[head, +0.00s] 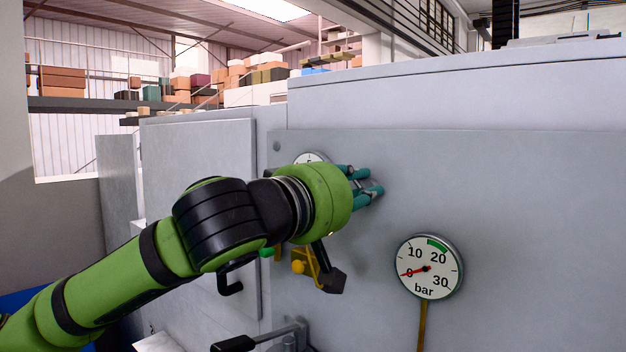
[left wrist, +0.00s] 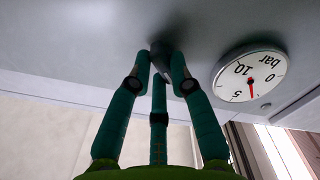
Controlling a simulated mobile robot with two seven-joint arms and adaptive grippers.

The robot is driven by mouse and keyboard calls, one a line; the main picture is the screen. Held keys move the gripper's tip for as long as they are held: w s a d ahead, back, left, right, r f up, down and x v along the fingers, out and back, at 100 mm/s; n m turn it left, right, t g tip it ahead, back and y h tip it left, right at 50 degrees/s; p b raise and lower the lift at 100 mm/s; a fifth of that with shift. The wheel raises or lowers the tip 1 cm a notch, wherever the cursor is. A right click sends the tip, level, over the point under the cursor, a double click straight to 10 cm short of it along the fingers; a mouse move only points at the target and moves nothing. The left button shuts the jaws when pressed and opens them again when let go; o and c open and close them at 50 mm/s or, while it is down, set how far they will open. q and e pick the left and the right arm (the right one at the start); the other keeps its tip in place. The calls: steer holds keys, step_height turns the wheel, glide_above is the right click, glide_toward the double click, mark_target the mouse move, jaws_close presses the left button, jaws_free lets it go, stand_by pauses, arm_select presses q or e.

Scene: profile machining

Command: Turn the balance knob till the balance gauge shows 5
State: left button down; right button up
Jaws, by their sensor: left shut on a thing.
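The balance knob (left wrist: 160,52) is a dark round knob on the grey panel in the left wrist view. The three teal fingers of my left gripper (left wrist: 161,78) are shut around it. In the head view my left gripper (head: 368,187) reaches the panel and hides the knob. The balance gauge (left wrist: 250,75) is a white dial marked 0, 5, 10 and bar, upside down in the left wrist view. Its red needle points between 0 and 5. In the head view the gauge (head: 309,157) is mostly hidden behind my left wrist. My right gripper is not in view.
A second bar gauge (head: 428,267), marked up to 30 with a green band, has its needle near 0. A yellow part with a black block (head: 330,280) is below my wrist. A black-ended lever (head: 235,343) sticks out lower down.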

arm_select(q)
steer(key=m, duration=0.2)
steer(key=f+m, duration=0.1)
steer(key=m, duration=0.1)
steer(key=shift+w+f+b, duration=0.1)
steer(key=shift+b, duration=0.25)
steer(key=shift+m, duration=0.3)
steer(key=m, duration=0.3)
steer(key=shift+m, duration=0.3)
steer(key=c, duration=1.4)
jaws_free()
steer(key=shift+o, duration=1.2)
steer(key=b+v, duration=0.3)
steer(key=v, duration=0.4)
steer(key=shift+r, duration=0.25)
